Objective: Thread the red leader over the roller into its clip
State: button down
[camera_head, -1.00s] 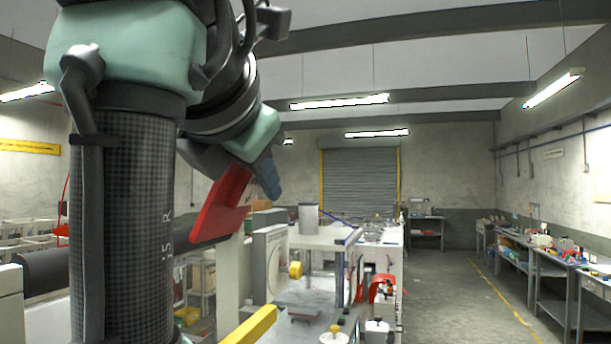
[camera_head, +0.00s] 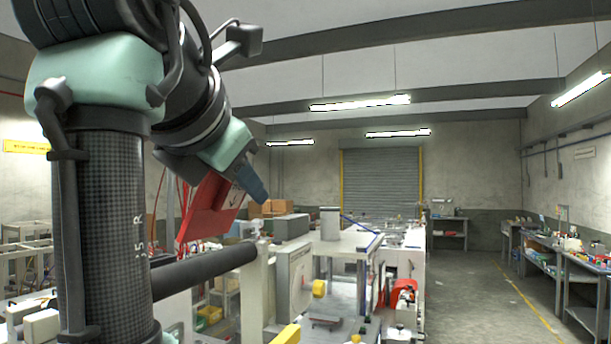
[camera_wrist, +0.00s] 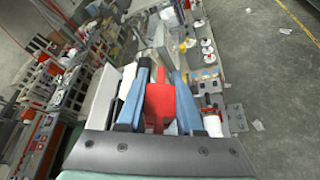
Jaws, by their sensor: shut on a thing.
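My gripper (camera_head: 252,186) is shut on the red leader (camera_head: 206,208), a flat red strip that hangs down and to the left from the blue fingers. In the wrist view, the red leader (camera_wrist: 160,106) sits between the two blue fingers of my gripper (camera_wrist: 161,72). A dark horizontal cylinder (camera_head: 208,269), which looks like the roller, lies below the leader in the head view. The leader's lower edge appears above it, with a gap in the picture. My arm hides the cylinder's left part. I cannot make out the clip for certain.
A pale upright block (camera_head: 257,285) stands at the cylinder's right end. A yellow piece (camera_head: 285,337) shows at the bottom edge. A white machine frame (camera_head: 350,243) stands to the right. Workbenches (camera_head: 590,270) line the right wall, and the floor aisle between is clear.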

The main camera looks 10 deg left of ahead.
jog(key=shift+a+r+p, duration=0.3)
jog(key=shift+a+r, duration=0.15)
jog(key=shift+r, duration=0.1)
jog(key=w+a+f+n+h+p, duration=0.1)
jog(key=w+a, duration=0.2)
jog(key=a, duration=0.5)
jog(key=w+a+f+n+h+p, duration=0.1)
jog(key=w+a, duration=0.3)
jog(key=a, duration=0.5)
jog(key=shift+w+f+n+g+h+p, duration=0.2)
jog(key=shift+f+n+g+h+p, duration=0.25)
jog(key=shift+n+p, duration=0.3)
jog(key=shift+a, duration=0.1)
jog(key=shift+w+f+b, duration=0.1)
jog(key=shift+f+b, duration=0.75)
jog(key=shift+f, duration=0.05)
jog(key=shift+r+p, duration=0.1)
jog(key=shift+p, duration=0.4)
dwell(0.8)
